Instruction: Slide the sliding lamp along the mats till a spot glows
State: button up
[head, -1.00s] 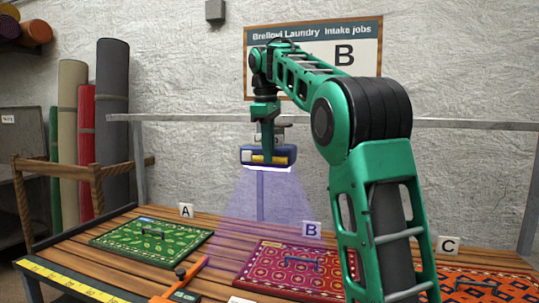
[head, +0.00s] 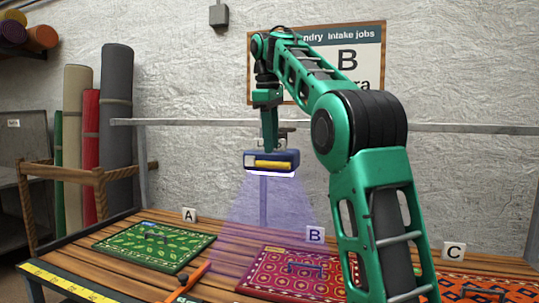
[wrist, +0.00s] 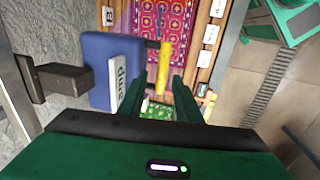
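The sliding lamp (head: 285,158) is a blue box with a yellow bar, hanging from the rail. Its violet light falls on the boards between mats A and B and on the left of mat B. The lamp also shows in the wrist view (wrist: 108,62), with its yellow bar (wrist: 165,66) between my fingers. My gripper (wrist: 159,80) looks open, with gaps beside the bar; its fingertips are hard to see in the head view. Green mat A (head: 185,252) lies left, magenta mat B (head: 258,283) in the middle, and orange mat C (head: 480,287) right, partly hidden by my arm.
The rail (head: 205,123) runs along the wall behind the table. An orange-handled tool (head: 196,278) lies between mats A and B. A yellow ruler (head: 60,281) edges the table. Rolled rugs (head: 117,125) and a wooden rack (head: 62,174) stand at the left.

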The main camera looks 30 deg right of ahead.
jog(key=shift+s+a+r, duration=0.15)
jog(key=shift+r, duration=1.25)
